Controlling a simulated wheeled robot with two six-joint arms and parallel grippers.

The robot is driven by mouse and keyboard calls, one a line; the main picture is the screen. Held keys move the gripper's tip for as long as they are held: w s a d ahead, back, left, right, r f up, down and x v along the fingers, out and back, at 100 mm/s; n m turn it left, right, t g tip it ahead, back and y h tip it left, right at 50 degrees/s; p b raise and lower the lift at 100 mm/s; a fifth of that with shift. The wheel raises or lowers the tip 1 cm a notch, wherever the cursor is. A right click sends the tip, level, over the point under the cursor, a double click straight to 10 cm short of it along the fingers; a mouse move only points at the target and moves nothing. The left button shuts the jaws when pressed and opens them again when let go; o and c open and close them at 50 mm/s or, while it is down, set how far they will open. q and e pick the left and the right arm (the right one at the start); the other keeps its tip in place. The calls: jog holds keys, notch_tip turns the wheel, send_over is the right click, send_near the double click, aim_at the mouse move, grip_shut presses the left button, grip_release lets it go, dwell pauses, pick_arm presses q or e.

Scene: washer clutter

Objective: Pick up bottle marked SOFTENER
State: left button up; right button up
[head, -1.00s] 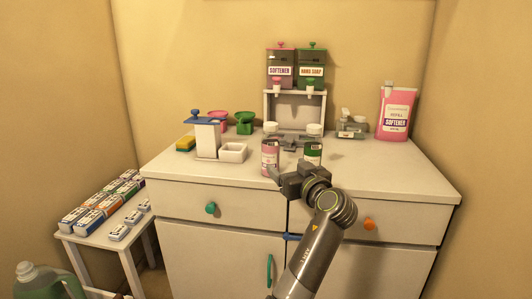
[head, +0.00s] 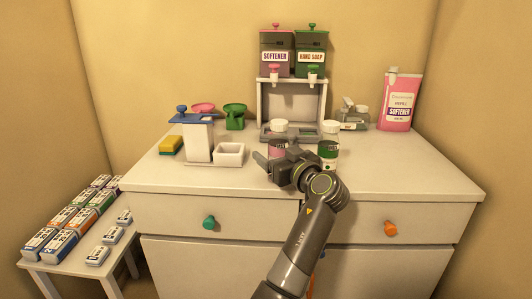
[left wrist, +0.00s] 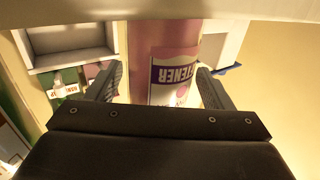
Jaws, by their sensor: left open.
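The small pink bottle (head: 278,147) with a white cap stands upright on the cabinet top, its lower part hidden by my left gripper (head: 272,160). In the left wrist view the pink bottle (left wrist: 165,45) appears upside down, with a white and purple label reading "…TENER", the rest out of sight. My left gripper (left wrist: 158,88) is open, with one finger on each side of the bottle; I cannot tell whether either finger touches it. My right gripper is not in view.
A green-labelled bottle (head: 328,148) stands close on the right. Behind are a dispenser stand (head: 263,104) with SOFTENER (head: 276,55) and HAND SOAP (head: 312,56) tanks. A SOFTENER refill pouch (head: 400,102) stands right, a white tray (head: 229,155) left. The front right counter is clear.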

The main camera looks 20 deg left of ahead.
pick_arm(q)
jog(key=shift+s+d+r, duration=0.15)
jog(key=shift+d+r, duration=0.1)
jog(key=shift+d, duration=0.1)
jog(key=shift+c, duration=0.4)
jog(key=c, duration=1.2)
